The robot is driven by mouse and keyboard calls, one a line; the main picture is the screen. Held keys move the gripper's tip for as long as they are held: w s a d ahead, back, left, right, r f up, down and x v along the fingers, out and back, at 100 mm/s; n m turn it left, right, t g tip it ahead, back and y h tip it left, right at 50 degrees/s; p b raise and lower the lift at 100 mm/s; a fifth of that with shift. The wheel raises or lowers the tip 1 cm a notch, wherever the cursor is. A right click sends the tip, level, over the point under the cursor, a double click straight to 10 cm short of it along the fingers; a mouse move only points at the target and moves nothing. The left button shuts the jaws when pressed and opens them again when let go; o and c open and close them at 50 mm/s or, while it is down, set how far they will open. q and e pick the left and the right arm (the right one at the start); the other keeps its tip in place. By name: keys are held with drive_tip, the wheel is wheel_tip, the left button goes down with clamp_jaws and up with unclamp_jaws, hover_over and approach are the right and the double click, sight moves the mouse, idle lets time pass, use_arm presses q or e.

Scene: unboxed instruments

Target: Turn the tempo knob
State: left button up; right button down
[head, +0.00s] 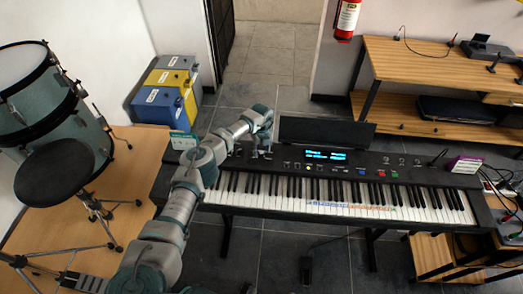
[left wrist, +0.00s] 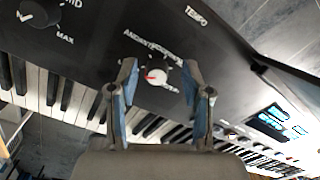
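The keyboard (head: 330,200) stands across the middle of the head view, with a lit blue display on its panel. My left gripper (head: 262,151) is over the left part of that panel, pointing down. In the left wrist view the tempo knob (left wrist: 157,77), a small pale dial with a red mark, shows between the two fingertips of my left gripper (left wrist: 159,70). The fingers are open, one on each side of it, with a gap visible on both sides. The word TEMPO is printed farther up the panel. In the head view the gripper hides the knob. My right gripper is in neither view.
Another, larger dark knob (left wrist: 38,12) marked MAX is at upper left in the left wrist view. A wooden shelf (head: 440,70) stands at back right. A pink-purple box (head: 465,164) sits at the keyboard's right end.

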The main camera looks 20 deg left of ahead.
sight(261, 151)
use_arm(q)
drive_tip(key=shift+s, duration=0.1)
drive_tip(key=shift+r, duration=0.15)
wheel_tip(261, 151, up, 12)
drive_tip(key=shift+f, duration=0.25)
idle(0.5)
